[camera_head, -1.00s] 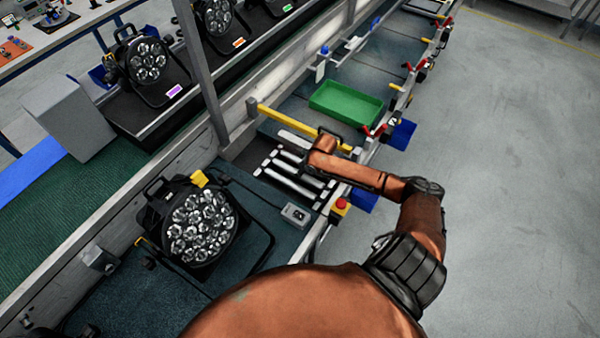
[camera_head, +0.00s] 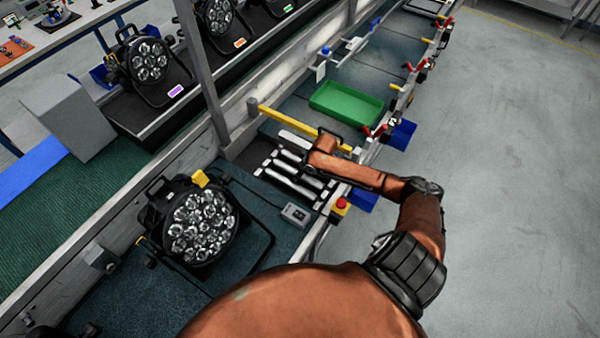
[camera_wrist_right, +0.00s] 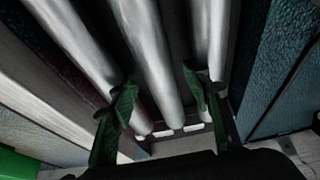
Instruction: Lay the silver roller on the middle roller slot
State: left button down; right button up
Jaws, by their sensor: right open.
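Several silver rollers (camera_head: 295,186) lie side by side in a dark rack with white end pieces on the bench in the head view. In the right wrist view my right gripper (camera_wrist_right: 160,80) is open. One silver roller (camera_wrist_right: 150,50) runs between its two green fingers, with other rollers to the left (camera_wrist_right: 78,42) and right (camera_wrist_right: 218,45). I cannot tell whether the fingers touch any roller. In the head view my right wrist hides part of the rack and the gripper's fingertips. I cannot make out which place is the middle slot. My left gripper is not in view.
A round stage lamp (camera_head: 202,226) stands on the bench left of the rack, near a small grey switch box (camera_head: 295,214). A green tray (camera_head: 346,103) and a yellow bar (camera_head: 285,120) lie beyond. A red button (camera_head: 341,204) is at the bench edge. The floor at right is clear.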

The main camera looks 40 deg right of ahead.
jog(key=shift+s+f, duration=0.1)
jog(key=v, duration=1.2)
